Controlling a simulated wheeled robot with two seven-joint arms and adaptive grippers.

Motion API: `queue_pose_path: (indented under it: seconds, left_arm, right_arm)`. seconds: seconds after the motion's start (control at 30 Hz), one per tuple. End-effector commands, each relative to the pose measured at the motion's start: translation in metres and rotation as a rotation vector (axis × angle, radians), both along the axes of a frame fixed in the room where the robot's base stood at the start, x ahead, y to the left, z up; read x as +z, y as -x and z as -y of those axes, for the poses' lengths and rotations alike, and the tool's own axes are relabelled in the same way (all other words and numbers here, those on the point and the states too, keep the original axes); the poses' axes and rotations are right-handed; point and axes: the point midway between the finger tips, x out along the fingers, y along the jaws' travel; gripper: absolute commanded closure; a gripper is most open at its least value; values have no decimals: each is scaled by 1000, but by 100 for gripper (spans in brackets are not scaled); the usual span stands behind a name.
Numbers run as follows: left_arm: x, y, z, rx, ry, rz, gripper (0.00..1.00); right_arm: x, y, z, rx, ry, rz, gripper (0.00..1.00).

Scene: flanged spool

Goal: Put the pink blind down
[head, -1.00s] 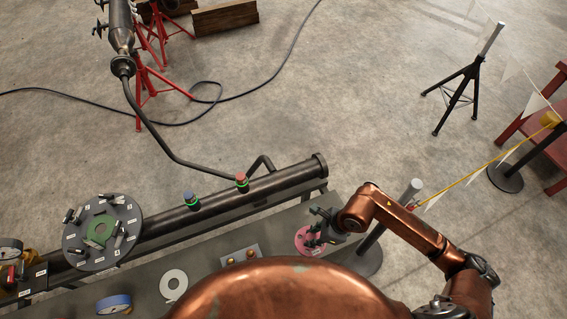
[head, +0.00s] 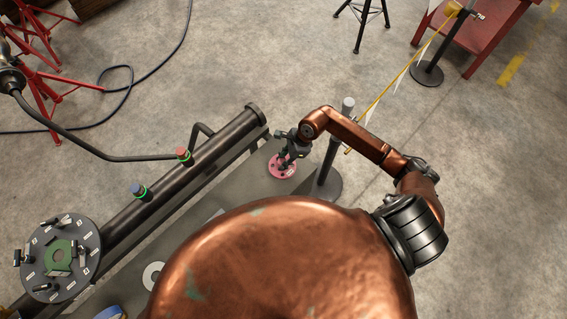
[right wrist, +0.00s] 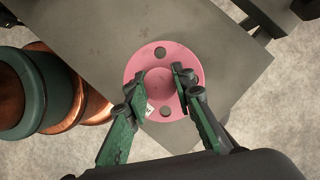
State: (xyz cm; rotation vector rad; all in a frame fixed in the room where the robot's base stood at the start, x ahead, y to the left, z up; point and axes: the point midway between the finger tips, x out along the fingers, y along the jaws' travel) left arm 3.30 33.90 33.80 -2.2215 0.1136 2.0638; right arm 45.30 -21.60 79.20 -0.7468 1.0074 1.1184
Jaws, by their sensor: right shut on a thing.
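The pink blind (head: 288,173) is a flat round disc at the far right end of the grey bench, near the end of the dark pipe. In the right wrist view the blind (right wrist: 165,90) shows a round centre, two dark holes and a small white label. My right gripper (head: 285,160) is over it, pointing down. In the right wrist view its two green fingers (right wrist: 157,82) are shut on the blind, one on each side of the round centre. I cannot tell whether the blind touches the bench top. My left gripper is out of view.
The dark pipe (head: 222,138) runs along the bench's back edge, with red (head: 184,155) and blue (head: 139,190) buttons. A round plate (head: 82,240) with a green ring stands at left. A grey post (head: 332,150) stands close right of the blind. Bare bench (right wrist: 225,70) surrounds the blind.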

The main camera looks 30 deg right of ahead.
Motion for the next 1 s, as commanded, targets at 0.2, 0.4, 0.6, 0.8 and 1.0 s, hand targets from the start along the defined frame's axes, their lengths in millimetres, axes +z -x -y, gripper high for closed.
queue_pose_path:
  seconds: [0.2,0.4,0.6,0.8,1.0]
  left_arm:
    - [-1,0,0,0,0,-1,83]
    - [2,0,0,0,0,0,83]
    - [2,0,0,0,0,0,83]
    - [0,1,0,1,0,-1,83]
    - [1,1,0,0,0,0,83]
  right_arm:
    - [-11,-8,6,-2,-4,1,100]
    - [-34,-7,5,-1,-6,2,100]
    - [-39,-7,6,1,-3,4,100]
    - [-41,-7,6,1,-2,3,100]
    - [-42,-6,6,1,-1,1,66]
